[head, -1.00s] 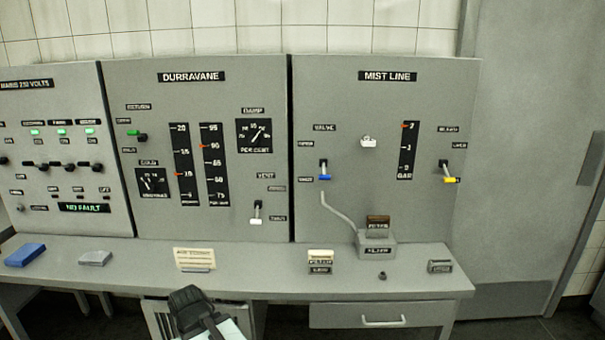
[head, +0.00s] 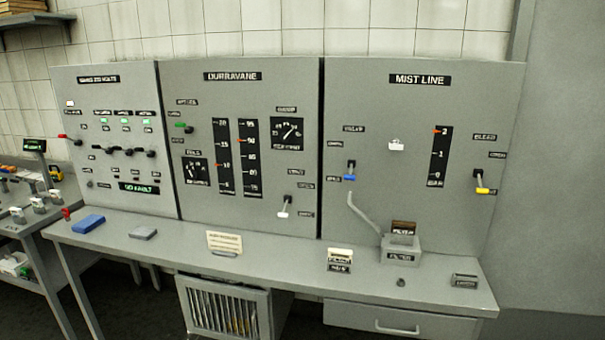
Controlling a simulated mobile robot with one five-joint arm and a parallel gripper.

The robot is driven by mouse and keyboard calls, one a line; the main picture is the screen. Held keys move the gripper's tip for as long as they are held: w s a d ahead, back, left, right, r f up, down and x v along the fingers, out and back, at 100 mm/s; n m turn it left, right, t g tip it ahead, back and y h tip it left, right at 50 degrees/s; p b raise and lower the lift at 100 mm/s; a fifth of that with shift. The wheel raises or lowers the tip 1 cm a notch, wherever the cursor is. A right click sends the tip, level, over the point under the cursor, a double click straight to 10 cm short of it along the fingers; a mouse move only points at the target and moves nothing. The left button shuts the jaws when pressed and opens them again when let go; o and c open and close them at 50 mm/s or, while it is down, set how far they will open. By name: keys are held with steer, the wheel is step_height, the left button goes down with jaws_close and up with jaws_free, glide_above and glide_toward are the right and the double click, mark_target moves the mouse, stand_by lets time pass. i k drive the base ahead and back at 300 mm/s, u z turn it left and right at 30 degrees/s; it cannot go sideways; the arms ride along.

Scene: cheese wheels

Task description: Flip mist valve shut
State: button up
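The mist line panel (head: 420,110) is the right-hand grey panel in the head view. Its valve lever (head: 349,178) has a blue tip and sits at the panel's left side, under a small label reading roughly "VALVE" (head: 353,129). The lever's blue tip hangs low, near the lower of two small side labels whose words are too blurred to read surely. The pressure gauge (head: 439,155) has its red marker near 2. My gripper is not in the head view now.
A grey bench (head: 290,256) runs below the panels, carrying a filter box (head: 401,254), a blue block (head: 89,224) and small cards. A yellow-tipped lever (head: 482,190) is at the panel's right. A side table (head: 22,225) stands at left. An open slatted door (head: 224,312) hangs under the bench.

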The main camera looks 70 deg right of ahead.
mark_target(350, 173)
steer(key=u, duration=0.25)
steer(key=i, duration=0.75)
steer(key=z, duration=1.9)
